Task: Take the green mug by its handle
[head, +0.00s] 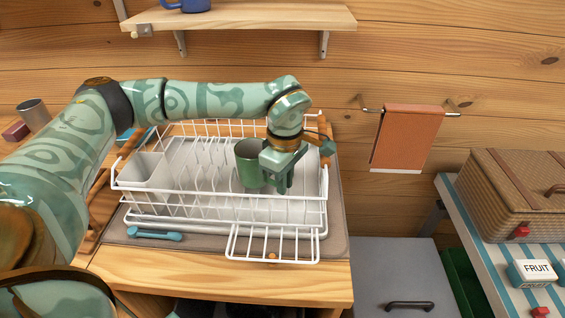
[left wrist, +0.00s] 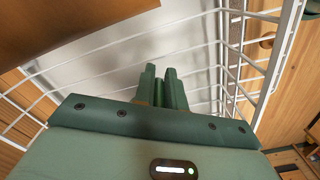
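The green mug (head: 248,164) stands upright inside the white dish rack (head: 180,209), towards its right side. Its handle cannot be made out behind my left gripper. My left gripper (head: 282,184) is just right of the mug, low over the rack, pointing down. My right gripper is out of view.
A grey cutlery holder (head: 142,172) is at the rack's left end. A blue-green utensil (head: 155,235) lies in front. A shelf with a blue mug (head: 196,5) is above.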

